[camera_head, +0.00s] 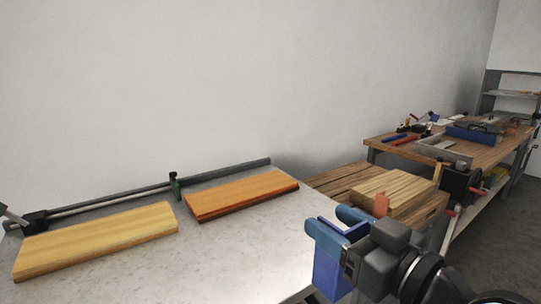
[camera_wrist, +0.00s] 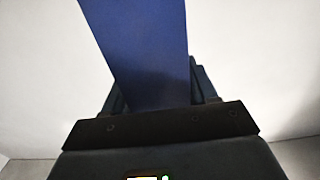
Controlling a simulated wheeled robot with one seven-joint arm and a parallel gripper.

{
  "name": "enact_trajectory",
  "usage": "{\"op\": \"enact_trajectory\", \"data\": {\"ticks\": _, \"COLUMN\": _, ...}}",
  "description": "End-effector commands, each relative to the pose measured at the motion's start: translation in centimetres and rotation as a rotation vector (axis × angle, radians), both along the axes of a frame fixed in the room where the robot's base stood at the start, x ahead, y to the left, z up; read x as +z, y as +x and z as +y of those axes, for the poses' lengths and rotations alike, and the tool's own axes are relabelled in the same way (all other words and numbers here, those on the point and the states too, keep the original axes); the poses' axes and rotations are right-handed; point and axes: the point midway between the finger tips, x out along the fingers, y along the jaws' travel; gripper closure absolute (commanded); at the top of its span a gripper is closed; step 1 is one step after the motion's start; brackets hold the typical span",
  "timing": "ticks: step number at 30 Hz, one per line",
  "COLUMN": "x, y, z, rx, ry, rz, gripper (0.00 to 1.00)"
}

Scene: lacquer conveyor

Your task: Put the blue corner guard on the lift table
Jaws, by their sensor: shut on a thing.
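My gripper (camera_head: 337,226) is at the lower right of the head view, shut on the blue corner guard (camera_head: 327,268). The guard hangs between the fingers, in front of the right end of the pale grey surface. In the wrist view the guard (camera_wrist: 140,50) is a broad dark blue plate rising from the jaws. Its far end is out of frame. A low slatted wooden platform (camera_head: 335,183) with stacked boards (camera_head: 392,188) stands behind my gripper; I cannot tell whether this is the lift table. A small orange piece (camera_head: 381,205) is at the stack's near side.
The grey surface (camera_head: 240,240) holds a yellow board (camera_head: 95,240) and an orange-brown board (camera_head: 240,195), with a dark rail (camera_head: 150,198) behind. A workbench (camera_head: 480,152) with tools stands at the right. The grey surface is clear between the boards and my gripper.

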Motion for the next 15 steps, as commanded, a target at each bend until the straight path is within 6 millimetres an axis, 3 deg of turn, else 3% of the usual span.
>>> {"op": "enact_trajectory", "data": {"ticks": 8, "x": -3.0, "y": 1.2, "z": -1.1, "rx": -0.069, "ry": 0.0, "rz": 0.004, "gripper": 0.78}}
{"op": "enact_trajectory", "data": {"ticks": 15, "x": -7.3, "y": 2.2, "z": -2.8, "rx": -0.164, "ry": 0.0, "rz": 0.007, "gripper": 0.78}}
